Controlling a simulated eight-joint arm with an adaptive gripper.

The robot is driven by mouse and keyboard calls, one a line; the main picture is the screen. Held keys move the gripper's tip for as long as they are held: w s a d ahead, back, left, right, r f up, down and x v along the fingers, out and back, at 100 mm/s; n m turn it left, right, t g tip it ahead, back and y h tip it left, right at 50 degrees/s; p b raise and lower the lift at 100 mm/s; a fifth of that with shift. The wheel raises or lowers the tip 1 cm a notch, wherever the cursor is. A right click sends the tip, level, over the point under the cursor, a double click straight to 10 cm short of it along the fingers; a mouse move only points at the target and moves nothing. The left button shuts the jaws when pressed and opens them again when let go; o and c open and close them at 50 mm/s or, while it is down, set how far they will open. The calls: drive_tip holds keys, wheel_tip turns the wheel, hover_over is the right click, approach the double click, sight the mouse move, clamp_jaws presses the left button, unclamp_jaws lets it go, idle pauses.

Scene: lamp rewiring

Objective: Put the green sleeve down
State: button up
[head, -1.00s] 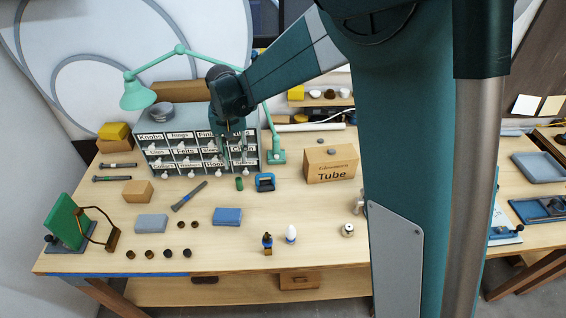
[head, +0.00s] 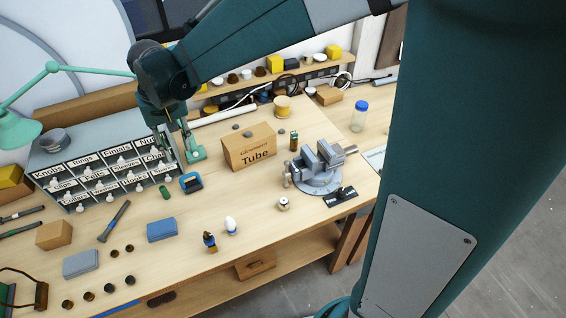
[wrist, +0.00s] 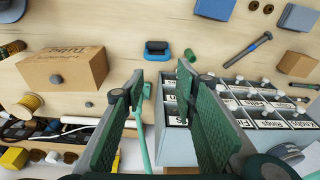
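A small green cylinder, which looks like the green sleeve (head: 165,192), stands on the bench in front of the drawer cabinet. It also shows in the wrist view (wrist: 189,55), beyond the fingertips and apart from them. My gripper (head: 172,150) hangs above the right end of the cabinet. In the wrist view my gripper (wrist: 162,78) has its two fingers well apart, with nothing between them.
The labelled drawer cabinet (head: 100,172) is below and beside my gripper. A blue-and-black item (head: 191,183) sits right of the sleeve, and the Tube carton (head: 249,149) farther right. Bare wood surrounds the sleeve's front.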

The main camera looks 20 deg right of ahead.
drive_tip(key=s+d+r+t, duration=0.1)
drive_tip(key=s+d+r, duration=0.3)
drive_tip(key=s+d, duration=0.25)
drive_tip(key=s+d+r+t, duration=0.2)
drive_tip(key=s+d+r, duration=0.1)
drive_tip(key=s+d, duration=0.3)
drive_tip(key=s+d+f+m+t, duration=0.1)
drive_tip(key=s+d+t, duration=0.1)
drive_tip(key=s+d, duration=0.9)
drive_tip(key=shift+s+d+f+t+h, duration=0.2)
drive_tip(key=shift+s+t+h, duration=0.1)
drive_tip(key=shift+s, duration=0.4)
